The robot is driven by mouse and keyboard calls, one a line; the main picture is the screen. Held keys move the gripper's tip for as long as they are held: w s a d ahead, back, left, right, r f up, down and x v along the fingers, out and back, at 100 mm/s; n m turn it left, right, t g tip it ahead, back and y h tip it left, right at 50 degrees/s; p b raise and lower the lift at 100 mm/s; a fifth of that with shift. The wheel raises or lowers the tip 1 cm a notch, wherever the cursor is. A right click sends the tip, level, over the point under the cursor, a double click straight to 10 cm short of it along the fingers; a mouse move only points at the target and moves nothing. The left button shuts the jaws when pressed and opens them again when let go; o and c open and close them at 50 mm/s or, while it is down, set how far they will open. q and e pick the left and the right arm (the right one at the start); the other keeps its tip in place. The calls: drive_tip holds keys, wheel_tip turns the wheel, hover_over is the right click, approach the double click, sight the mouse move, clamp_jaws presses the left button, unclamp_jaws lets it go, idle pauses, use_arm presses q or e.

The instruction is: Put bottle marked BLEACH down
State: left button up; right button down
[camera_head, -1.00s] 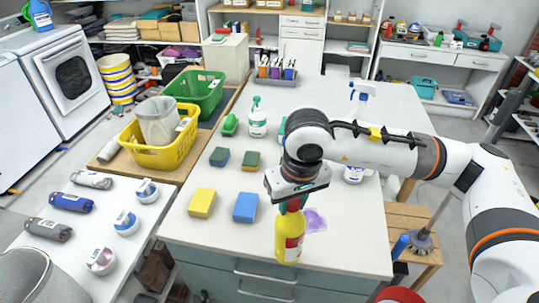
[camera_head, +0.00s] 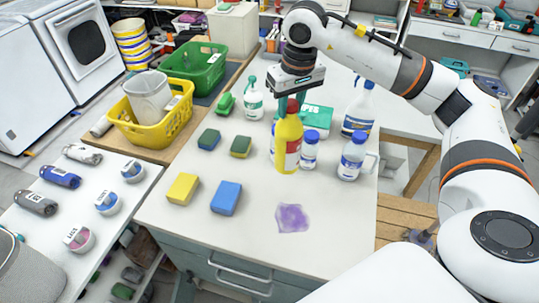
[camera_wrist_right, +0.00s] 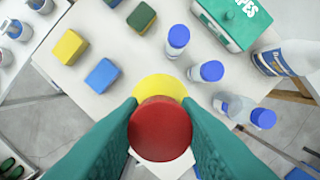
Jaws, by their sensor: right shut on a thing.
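A yellow bottle with a red cap (camera_head: 287,145) is held upright in my right gripper (camera_head: 291,101). Its red and white label faces partly right, and I cannot read the marking. The teal fingers are shut around the bottle's top. The right wrist view looks straight down on the red cap (camera_wrist_right: 160,128) between both fingers, with a yellow rim of the bottle behind it. The bottle's base is over the white worktop (camera_head: 245,262); I cannot tell whether it touches. My left gripper is not in view.
A teal wipes box (camera_head: 318,117), a small blue-capped bottle (camera_head: 309,153), a blue-capped jug (camera_head: 352,158) and a spray bottle (camera_head: 359,108) stand close right of the held bottle. Sponges, including a blue one (camera_head: 226,198), lie left. A purple stain (camera_head: 292,218) lies on clear worktop in front.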

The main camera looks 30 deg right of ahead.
sight(289, 123)
drive_tip(key=shift+w+d+f, duration=0.1)
drive_tip(key=shift+f, duration=0.15)
wheel_tip(289, 123, down, 5)
drive_tip(key=shift+r+p, duration=0.1)
drive_tip(key=shift+p, duration=0.7)
wheel_tip(289, 123, down, 4)
drive_tip(key=shift+r+p, duration=0.1)
drive_tip(key=shift+p, duration=0.5)
drive_tip(key=shift+f, duration=0.2)
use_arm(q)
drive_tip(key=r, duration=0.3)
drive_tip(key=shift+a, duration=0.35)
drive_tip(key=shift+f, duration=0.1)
use_arm(e)
drive_tip(key=shift+f, duration=0.1)
drive_tip(key=shift+f, duration=0.1)
drive_tip(key=c, duration=1.1)
unclamp_jaws()
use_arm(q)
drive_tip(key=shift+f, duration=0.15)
use_arm(e)
drive_tip(key=shift+o, duration=0.2)
